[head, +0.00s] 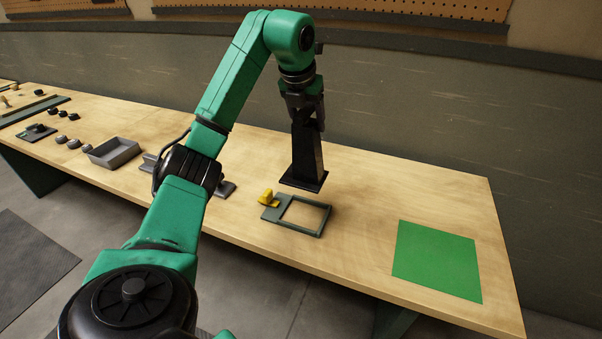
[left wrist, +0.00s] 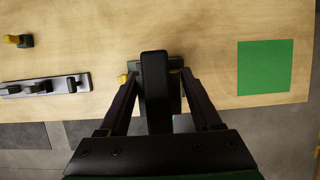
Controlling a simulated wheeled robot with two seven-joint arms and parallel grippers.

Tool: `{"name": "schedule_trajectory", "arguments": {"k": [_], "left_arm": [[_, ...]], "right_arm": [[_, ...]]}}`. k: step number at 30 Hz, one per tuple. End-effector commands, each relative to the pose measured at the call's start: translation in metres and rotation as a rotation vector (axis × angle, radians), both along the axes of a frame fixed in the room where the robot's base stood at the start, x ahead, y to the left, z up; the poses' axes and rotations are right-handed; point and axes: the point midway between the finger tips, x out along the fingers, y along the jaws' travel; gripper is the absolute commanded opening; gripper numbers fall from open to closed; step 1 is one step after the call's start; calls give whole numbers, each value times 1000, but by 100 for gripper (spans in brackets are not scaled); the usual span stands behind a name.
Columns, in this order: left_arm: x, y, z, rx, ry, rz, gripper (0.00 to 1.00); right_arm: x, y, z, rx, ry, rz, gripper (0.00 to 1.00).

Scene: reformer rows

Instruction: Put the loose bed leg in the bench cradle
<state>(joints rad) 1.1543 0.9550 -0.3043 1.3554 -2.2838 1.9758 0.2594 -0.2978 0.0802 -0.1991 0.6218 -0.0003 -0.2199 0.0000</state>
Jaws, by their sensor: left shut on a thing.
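The bed leg is a black tapered post (head: 306,155) with a flat square plate at its lower end. My left gripper (head: 305,103) is shut on its upper part and holds it upright, plate down. In the head view the plate shows just behind the bench cradle, apparently above the bench top. The cradle (head: 323,224) is a low grey-green frame with a square opening and a yellow clamp (head: 268,197) at its left. In the left wrist view the leg (left wrist: 155,88) stands between the fingers and hides most of what is below. My right gripper is not in view.
The wooden bench top (head: 370,190) is clear around the cradle. A green square (head: 437,260) lies to the right. A grey tray (head: 114,152) and small dark parts lie to the left. A grey rail with dark blocks (left wrist: 45,86) shows in the left wrist view.

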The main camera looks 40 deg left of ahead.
Motion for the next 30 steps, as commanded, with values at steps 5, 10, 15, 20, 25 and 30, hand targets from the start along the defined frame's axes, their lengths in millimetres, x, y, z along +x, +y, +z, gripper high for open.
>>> {"name": "schedule_trajectory", "arguments": {"k": [5, 10, 15, 20, 25, 30], "left_arm": [[-1, 0, -53, 0, 3, -1, 0], [-1, 0, -98, 0, 0, 0, 0], [-1, 0, -122, -1, -3, -1, 0], [-1, 0, -148, -1, -2, -1, 0], [0, 1, -152, 0, -6, 0, 0], [0, 1, -155, 1, -5, 0, 0]], "right_arm": [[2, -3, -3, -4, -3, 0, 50], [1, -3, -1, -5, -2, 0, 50], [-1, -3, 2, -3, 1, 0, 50], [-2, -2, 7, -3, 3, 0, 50], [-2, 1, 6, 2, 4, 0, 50], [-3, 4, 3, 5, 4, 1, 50]]}}
